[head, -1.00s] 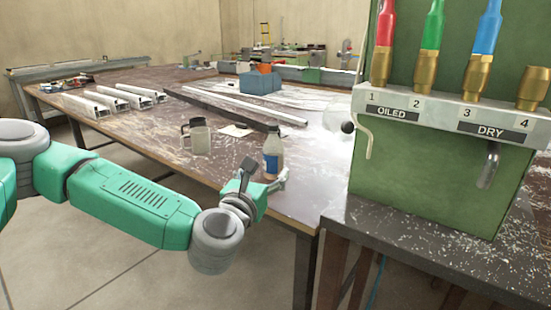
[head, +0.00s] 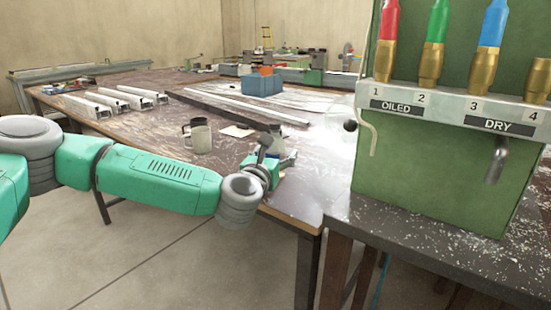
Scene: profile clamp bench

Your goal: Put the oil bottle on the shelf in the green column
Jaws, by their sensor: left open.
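The oil bottle (head: 278,146) stands near the front right edge of the brown bench, and its lower part is hidden behind my left gripper. My left gripper (head: 276,156) is open, with its fingers at the bottle on the near side. I cannot tell whether they touch it. The green column (head: 430,188) stands at the right, with a grey ledge marked OILED and DRY and numbered 1 to 4. No clear shelf with a bottle place shows in it. My right gripper is not in view.
A grey mug (head: 200,139) stands left of the bottle on the bench (head: 165,130). Pale profiles (head: 115,101) lie at the back left, and a blue box (head: 262,84) sits behind. A dark side table (head: 420,243) with shavings carries the column.

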